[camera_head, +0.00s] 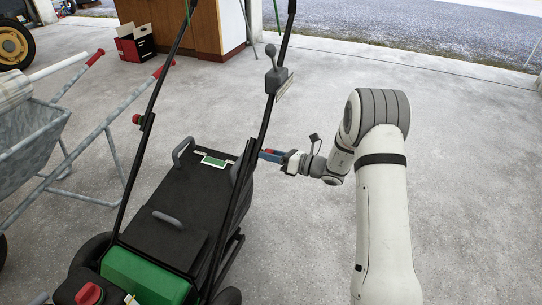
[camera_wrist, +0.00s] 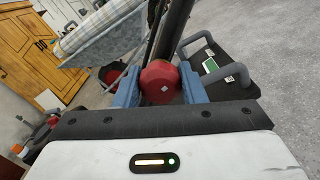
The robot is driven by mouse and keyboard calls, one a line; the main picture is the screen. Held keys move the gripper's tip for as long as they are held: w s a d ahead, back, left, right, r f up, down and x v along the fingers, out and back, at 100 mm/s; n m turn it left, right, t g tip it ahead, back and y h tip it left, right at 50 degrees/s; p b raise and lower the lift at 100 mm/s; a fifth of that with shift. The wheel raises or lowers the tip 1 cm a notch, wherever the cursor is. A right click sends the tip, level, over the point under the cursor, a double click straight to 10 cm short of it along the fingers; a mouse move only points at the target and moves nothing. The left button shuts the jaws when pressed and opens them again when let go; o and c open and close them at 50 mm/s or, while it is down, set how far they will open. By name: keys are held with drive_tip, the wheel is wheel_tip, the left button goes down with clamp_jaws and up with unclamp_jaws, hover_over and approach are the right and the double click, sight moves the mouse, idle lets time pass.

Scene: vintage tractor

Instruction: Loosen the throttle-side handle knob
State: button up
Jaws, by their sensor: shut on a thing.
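A lawn mower with a black catcher box (camera_head: 165,215) and a green cover (camera_head: 145,278) stands in the head view. Its right handle bar (camera_head: 262,125) carries a grey throttle lever (camera_head: 276,78). My gripper (camera_head: 268,155) reaches this bar from the right, below the lever. In the wrist view a round red knob (camera_wrist: 160,82) sits between my gripper's two blue fingers (camera_wrist: 158,76), which are shut on its sides. The dark bar (camera_wrist: 172,30) runs behind the knob. In the head view the held knob is hidden by the fingers and bar.
Another red knob (camera_head: 137,118) sits on the left handle bar. A galvanised wheelbarrow (camera_head: 30,145) with red grips stands at the left. A red and black box (camera_head: 135,43) and a wooden cabinet (camera_head: 190,28) stand behind. The concrete floor (camera_head: 460,170) at the right is clear.

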drive_tip(key=n+b, duration=0.1)
drive_tip(key=n, duration=0.3)
drive_tip(key=shift+f+n+b, duration=0.1)
drive_tip(key=shift+n+b, duration=0.2)
drive_tip(key=shift+b, duration=0.05)
drive_tip(key=n+b, duration=0.2)
drive_tip(key=n, duration=0.1)
drive_tip(key=shift+s+n, duration=0.1)
drive_tip(key=shift+n, duration=0.3)
drive_tip(key=n+b, duration=0.3)
drive_tip(key=n, duration=0.1)
drive_tip(key=shift+s+a, duration=0.1)
drive_tip(key=shift+n+b, duration=0.6)
drive_tip(key=shift+n, duration=1.1)
drive_tip(key=o, duration=1)
